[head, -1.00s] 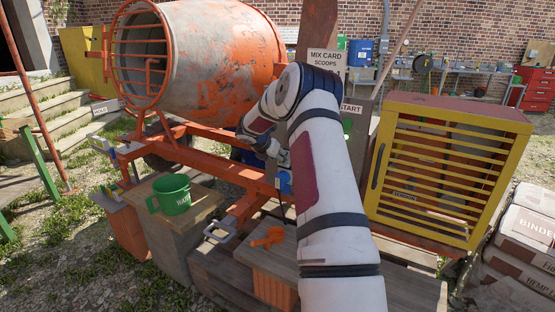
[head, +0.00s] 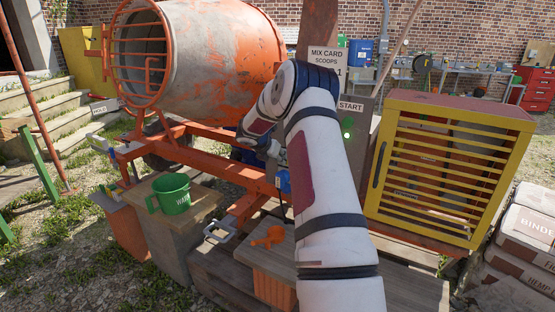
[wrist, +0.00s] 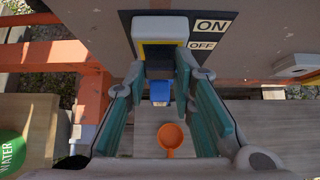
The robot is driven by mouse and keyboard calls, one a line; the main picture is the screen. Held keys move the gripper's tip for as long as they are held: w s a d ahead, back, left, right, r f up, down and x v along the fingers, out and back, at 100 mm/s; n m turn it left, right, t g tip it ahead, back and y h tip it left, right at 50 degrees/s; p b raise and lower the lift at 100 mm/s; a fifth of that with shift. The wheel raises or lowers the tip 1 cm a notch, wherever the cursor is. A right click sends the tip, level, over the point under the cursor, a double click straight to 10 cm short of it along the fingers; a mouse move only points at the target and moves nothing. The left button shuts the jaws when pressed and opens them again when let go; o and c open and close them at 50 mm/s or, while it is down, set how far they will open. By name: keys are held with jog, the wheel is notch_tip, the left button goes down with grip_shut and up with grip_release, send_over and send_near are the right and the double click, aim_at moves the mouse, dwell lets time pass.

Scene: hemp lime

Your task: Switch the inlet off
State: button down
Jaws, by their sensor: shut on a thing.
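The inlet switch shows in the wrist view as a pale block with a yellow edge (wrist: 160,28) and a dark part below it. It sits on a panel beside an ON label (wrist: 212,26) and an OFF label (wrist: 203,45). My gripper (wrist: 160,66) has its teal fingers on either side of the dark part and is shut on it. The exact lever position is hard to tell. In the head view my arm hides the switch and most of my gripper.
A blue fitting (head: 284,181) is below the gripper. An orange scoop (head: 268,238) lies on a wooden box. A green WATER mug (head: 172,194) stands on a block at left. The orange mixer (head: 220,50) and yellow slatted cabinet (head: 445,165) flank my arm.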

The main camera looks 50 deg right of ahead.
jog(key=f+h+b, duration=0.1)
jog(key=h+b, duration=0.1)
jog(key=b, duration=0.6)
jog(key=f+t+h+b, duration=0.1)
jog(key=f+h+b, duration=0.1)
jog(key=b, duration=0.7)
jog(key=f+h+b, duration=0.1)
jog(key=h+b, duration=0.3)
jog(key=b, duration=0.4)
jog(key=shift+a+f+t, duration=0.15)
jog(key=shift+a+t, duration=0.1)
jog(key=shift+t, duration=0.05)
jog(key=shift+h+b, duration=0.6)
jog(key=shift+b, duration=0.75)
jog(key=c, duration=1.4)
grip_release()
jog(key=shift+d, duration=0.1)
jog(key=shift+o, duration=0.2)
jog(key=s+a, duration=0.2)
jog(key=a, duration=1)
jog(key=shift+f, duration=0.45)
